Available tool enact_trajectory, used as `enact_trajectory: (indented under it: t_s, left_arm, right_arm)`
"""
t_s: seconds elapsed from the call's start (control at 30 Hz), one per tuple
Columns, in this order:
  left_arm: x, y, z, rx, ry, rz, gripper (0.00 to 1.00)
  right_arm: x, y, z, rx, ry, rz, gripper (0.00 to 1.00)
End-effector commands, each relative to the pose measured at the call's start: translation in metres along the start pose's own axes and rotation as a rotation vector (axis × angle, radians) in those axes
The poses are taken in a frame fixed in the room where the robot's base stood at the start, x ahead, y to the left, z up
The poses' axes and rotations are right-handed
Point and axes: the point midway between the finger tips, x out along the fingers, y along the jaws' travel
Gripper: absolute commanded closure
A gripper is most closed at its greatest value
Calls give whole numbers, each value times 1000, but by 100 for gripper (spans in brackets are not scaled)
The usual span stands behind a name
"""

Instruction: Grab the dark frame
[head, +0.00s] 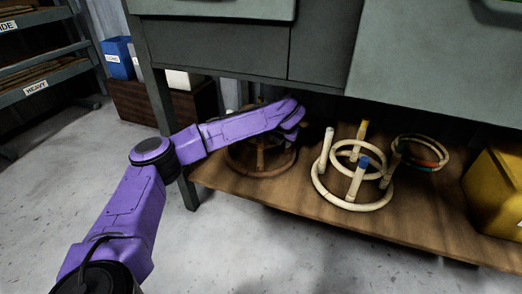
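The dark frame (262,171) is a dark brown round rattan piece with a ring base and uprights. It stands on the left part of the low wooden shelf. My purple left arm reaches in front of it and hides its upper part. My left gripper (297,118) is at the end of this arm, above and slightly right of the frame's ring. The fingers are hard to make out in shadow, so I cannot tell whether they are open or touch the frame. My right gripper is not in view.
A pale frame (352,203) with blue and yellow tips stands right of the dark frame. Another ring (432,163) lies farther right, beside a yellow bin (496,190). The grey cabinet (220,50) hangs low over the wooden shelf (290,199). The floor in front is clear.

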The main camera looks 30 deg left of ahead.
Motion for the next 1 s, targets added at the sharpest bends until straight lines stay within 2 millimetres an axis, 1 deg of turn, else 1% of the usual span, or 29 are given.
enact_trajectory:
  t_s: [0.03,0.2,0.23,0.27,0.3,0.37,0.4,1.0]
  left_arm:
    - [2,0,0,0,-2,0,49]
    - [0,0,1,1,-2,0,49]
    - [0,0,1,1,-2,0,55]
    - [0,0,1,1,-2,0,65]
    - [0,0,1,1,-2,0,78]
    - [0,0,1,1,-1,0,98]
    - [0,0,1,1,-1,0,100]
    - [1,0,1,3,-1,1,100]
  right_arm:
    - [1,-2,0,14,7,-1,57]
    - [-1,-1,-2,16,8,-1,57]
    - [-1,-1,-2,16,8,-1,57]
    - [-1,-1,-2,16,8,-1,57]
    - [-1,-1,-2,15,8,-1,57]
    - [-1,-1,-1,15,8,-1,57]
    - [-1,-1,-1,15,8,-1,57]
    - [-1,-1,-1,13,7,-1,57]
